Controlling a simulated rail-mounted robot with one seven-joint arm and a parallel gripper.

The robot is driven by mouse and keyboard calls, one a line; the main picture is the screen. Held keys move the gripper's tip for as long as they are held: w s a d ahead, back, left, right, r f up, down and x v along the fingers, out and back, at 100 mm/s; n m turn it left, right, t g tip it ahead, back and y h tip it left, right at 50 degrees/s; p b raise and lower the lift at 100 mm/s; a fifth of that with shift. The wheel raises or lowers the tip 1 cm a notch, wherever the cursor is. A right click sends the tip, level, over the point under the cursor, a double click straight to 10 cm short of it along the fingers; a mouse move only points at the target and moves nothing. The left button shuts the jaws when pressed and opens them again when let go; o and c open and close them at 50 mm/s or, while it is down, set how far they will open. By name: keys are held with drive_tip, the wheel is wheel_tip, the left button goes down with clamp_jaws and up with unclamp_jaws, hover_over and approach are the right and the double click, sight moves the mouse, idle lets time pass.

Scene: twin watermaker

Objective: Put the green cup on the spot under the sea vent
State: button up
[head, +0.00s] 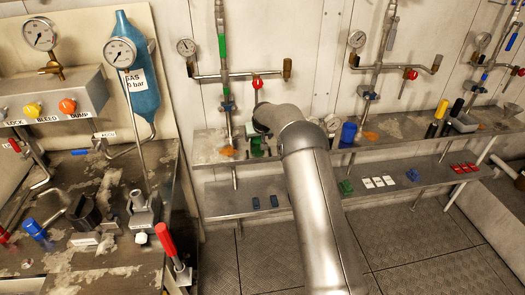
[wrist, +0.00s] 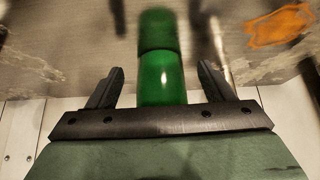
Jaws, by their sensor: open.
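The green cup (wrist: 160,70) stands between the two fingers of my gripper (wrist: 160,76) in the wrist view. The fingers are open, with a gap on each side of the cup. In the head view the green cup (head: 256,142) shows on the upper shelf, just left of my arm, which partly hides my gripper. An orange spot (wrist: 278,25) lies on the shelf at the upper right of the wrist view. Orange spots also show in the head view, one left of the cup (head: 228,151) and one further right (head: 371,136). I cannot tell which pipe is the sea vent.
A blue cup (head: 348,133) stands right of my arm on the upper shelf (head: 207,150). Black and yellow cylinders (head: 437,120) stand further right. Pipes with gauges rise behind the shelf. The lower shelf (head: 228,205) holds small coloured blocks. A gas panel and bench fill the left.

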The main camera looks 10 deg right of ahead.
drive_tip(key=s+r+g+b, duration=0.1)
drive_tip(key=s+r, duration=0.2)
drive_tip(key=s, duration=0.6)
drive_tip(key=s+a+r+g, duration=0.1)
drive_tip(key=s+r, duration=0.3)
drive_tip(key=s, duration=0.6)
drive_tip(key=s+r+g+b, duration=0.1)
drive_tip(key=s+r, duration=0.2)
drive_tip(key=s, duration=0.6)
drive_tip(key=s+g, duration=0.3)
drive_tip(key=s, duration=2.6)
drive_tip(key=shift+s+a+r, duration=0.2)
drive_tip(key=shift+s+r, duration=0.1)
drive_tip(key=shift+s, duration=0.1)
